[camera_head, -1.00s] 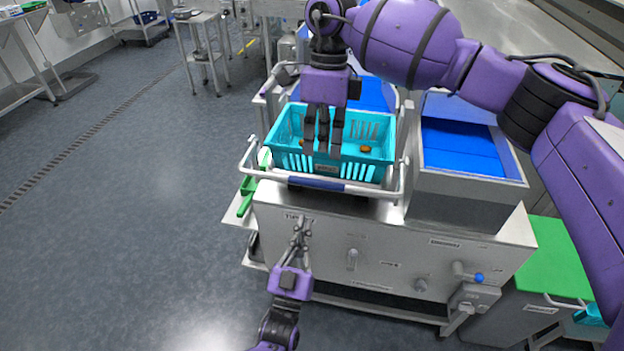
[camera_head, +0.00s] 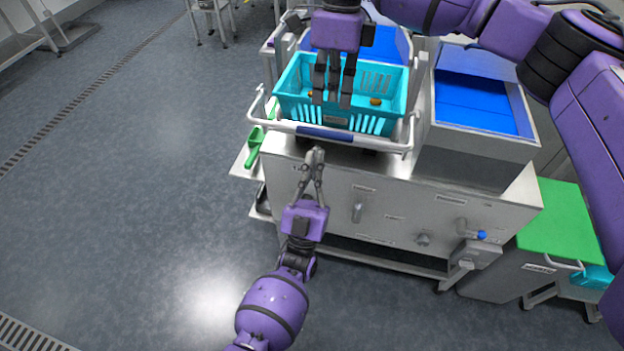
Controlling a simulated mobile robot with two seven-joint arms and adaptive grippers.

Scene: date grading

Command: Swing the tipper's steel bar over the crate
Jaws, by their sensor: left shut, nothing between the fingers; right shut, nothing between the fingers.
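The teal crate (camera_head: 300,108) sits on the tipper at the left end of the steel machine, with a few brown dates in it. The tipper's steel bar (camera_head: 378,142), with a blue sleeve (camera_head: 325,133) at its middle, runs across the crate's near side, below its rim. My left gripper (camera_head: 315,152) is shut and empty, its tips just below the bar near the blue sleeve; I cannot tell whether they touch. My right gripper (camera_head: 332,103) is shut and empty, pointing down in front of the crate's near part and hiding some of it.
A hopper with a blue inside (camera_head: 470,100) stands to the right of the crate. The machine's front panel (camera_head: 400,205) has knobs and a blue-tipped lever. A green scoop (camera_head: 254,145) lies at the left shelf. A green-topped cart (camera_head: 555,225) stands right. The floor at left is clear.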

